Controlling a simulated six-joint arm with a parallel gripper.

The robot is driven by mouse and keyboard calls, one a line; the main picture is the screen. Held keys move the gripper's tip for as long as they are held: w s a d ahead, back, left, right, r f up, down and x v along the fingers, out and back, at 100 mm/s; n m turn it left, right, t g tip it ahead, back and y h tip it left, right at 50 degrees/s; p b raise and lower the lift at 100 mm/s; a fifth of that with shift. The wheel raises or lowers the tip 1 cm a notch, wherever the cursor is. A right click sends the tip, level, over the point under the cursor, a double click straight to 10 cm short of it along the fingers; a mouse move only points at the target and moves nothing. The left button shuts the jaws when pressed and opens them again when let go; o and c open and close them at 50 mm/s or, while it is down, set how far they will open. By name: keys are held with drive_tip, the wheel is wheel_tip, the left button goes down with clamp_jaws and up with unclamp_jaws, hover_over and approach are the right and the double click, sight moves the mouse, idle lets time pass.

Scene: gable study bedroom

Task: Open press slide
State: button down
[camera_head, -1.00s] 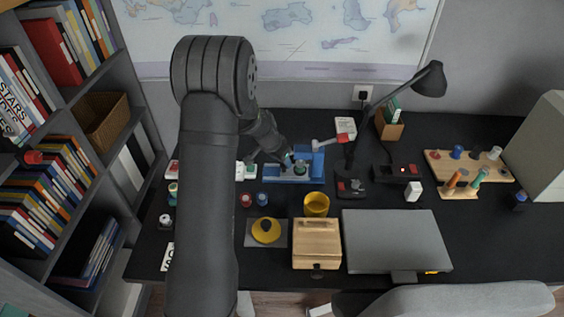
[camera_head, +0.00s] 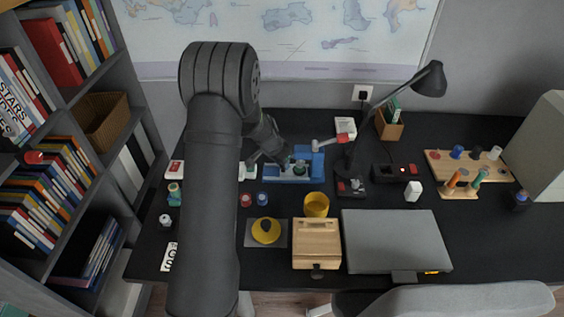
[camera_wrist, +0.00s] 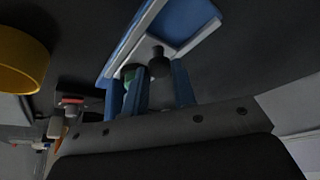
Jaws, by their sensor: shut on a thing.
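The blue press (camera_head: 316,165) stands at the back of the desk, with a pale lever and red handle (camera_head: 343,139) pointing right. My gripper (camera_head: 290,163) reaches down to the left part of the press. In the wrist view the blue and grey press (camera_wrist: 188,22) fills the upper middle. A dark round knob (camera_wrist: 158,64) shows at the fingertips. My gripper's two blue fingers (camera_wrist: 160,82) are at either side of it, shut on the knob. A green part (camera_wrist: 131,76) shows beside the left finger. How far the slide is out cannot be told.
A yellow cup (camera_head: 316,205), wooden box (camera_head: 317,244) and yellow-lidded item (camera_head: 266,231) stand in front of the press. A black lamp (camera_head: 429,80) stands to its right. A laptop (camera_head: 396,240) lies front right. The cup also shows in the wrist view (camera_wrist: 20,62).

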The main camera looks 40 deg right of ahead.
drive_tip(key=w+a, duration=0.5)
drive_tip(key=shift+w+a, duration=0.25)
drive_tip(key=shift+w, duration=0.05)
drive_tip(key=c, duration=1.2)
unclamp_jaws()
drive_tip(key=shift+o, duration=0.2)
drive_tip(key=v, duration=1.7)
drive_tip(key=shift+s+r, duration=0.15)
drive_tip(key=shift+r, duration=0.1)
